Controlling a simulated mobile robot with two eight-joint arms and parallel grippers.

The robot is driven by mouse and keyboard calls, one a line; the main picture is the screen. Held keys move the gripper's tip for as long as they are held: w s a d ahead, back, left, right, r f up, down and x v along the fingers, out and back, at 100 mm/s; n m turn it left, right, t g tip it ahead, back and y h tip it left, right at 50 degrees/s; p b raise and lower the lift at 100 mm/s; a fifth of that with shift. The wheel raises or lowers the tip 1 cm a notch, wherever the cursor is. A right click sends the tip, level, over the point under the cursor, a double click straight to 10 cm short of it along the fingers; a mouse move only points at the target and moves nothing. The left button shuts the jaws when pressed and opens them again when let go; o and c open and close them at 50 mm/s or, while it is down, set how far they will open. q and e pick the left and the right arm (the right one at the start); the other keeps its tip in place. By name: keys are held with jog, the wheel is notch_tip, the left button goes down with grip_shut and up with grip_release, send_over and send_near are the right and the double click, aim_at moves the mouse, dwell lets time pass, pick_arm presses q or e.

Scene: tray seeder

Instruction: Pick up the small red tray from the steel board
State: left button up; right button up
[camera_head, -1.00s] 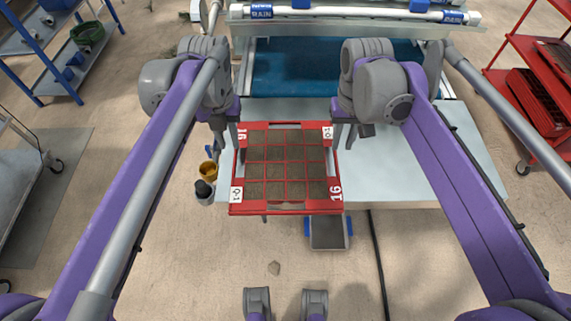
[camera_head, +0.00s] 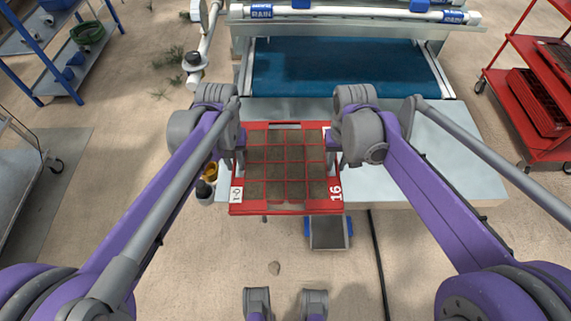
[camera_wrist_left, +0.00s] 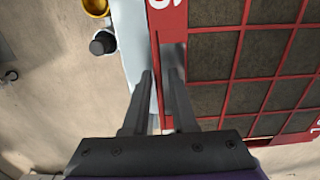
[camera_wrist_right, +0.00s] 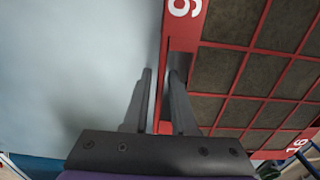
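The red tray (camera_head: 285,210), with a grid of soil-filled cells, lies on the pale steel board (camera_head: 455,165) in the head view. My left gripper (camera_wrist_left: 160,75) is at the tray's left edge. Its two fingers stand on either side of the red rim (camera_wrist_left: 157,90), with a gap visible between them. My right gripper (camera_wrist_right: 162,75) is at the tray's right edge, its fingers straddling the red rim (camera_wrist_right: 168,55) in the same way. Both grippers look open around the rim. The fingertips are partly hidden behind the tray edges.
A machine with a blue belt (camera_head: 340,68) stands behind the board. A yellow cup (camera_head: 210,172) and a dark-topped container (camera_head: 204,190) are left of the tray. A small dark tray (camera_head: 328,232) sits in front. A red rack (camera_head: 535,100) is at right, blue shelving (camera_head: 60,62) at left.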

pick_arm(q)
grip_shut()
pick_arm(e)
grip_shut()
pick_arm(q)
jog(key=shift+d, duration=0.1)
pick_arm(e)
jog(key=shift+a, duration=0.1)
dwell(0.8)
